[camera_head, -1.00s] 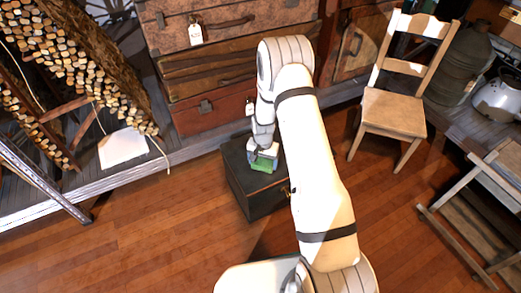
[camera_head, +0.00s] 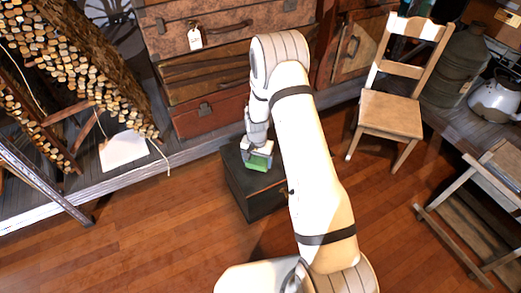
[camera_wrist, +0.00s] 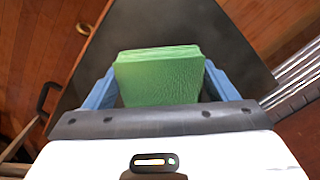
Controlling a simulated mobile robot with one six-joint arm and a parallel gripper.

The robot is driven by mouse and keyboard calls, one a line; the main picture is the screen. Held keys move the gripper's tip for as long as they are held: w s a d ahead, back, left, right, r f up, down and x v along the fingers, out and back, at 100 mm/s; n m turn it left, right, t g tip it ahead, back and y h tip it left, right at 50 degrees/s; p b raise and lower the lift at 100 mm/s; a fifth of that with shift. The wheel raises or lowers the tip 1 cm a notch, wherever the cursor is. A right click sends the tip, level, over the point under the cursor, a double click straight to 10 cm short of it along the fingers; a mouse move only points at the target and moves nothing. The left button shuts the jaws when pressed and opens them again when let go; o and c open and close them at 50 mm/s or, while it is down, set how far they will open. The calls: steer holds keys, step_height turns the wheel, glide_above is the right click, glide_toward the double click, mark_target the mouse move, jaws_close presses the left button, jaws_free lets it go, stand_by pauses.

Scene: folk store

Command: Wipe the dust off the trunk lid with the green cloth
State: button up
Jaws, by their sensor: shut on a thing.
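The dark trunk (camera_head: 250,198) stands on the wooden floor in front of the stacked suitcases. Its black lid (camera_wrist: 165,22) fills the upper middle of the wrist view and is closed. My gripper (camera_head: 257,158) is over the lid, toward its upper left part in the head view. Its blue fingers (camera_wrist: 158,85) are shut on the folded green cloth (camera_wrist: 160,78). The green cloth also shows in the head view (camera_head: 258,164), at the lid's surface; I cannot tell whether it touches. No dust can be made out on the lid. My arm hides part of the trunk's right side.
Stacked suitcases (camera_head: 210,75) stand on a low platform just behind the trunk. A wooden chair (camera_head: 390,113) is to the right and a folding wooden stand (camera_head: 470,215) is at the far right. The floor (camera_head: 150,230) at front left is clear.

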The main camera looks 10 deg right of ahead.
steer(key=shift+d+r+p, duration=0.1)
steer(key=shift+r+p, duration=1.05)
steer(key=shift+r, duration=1.1)
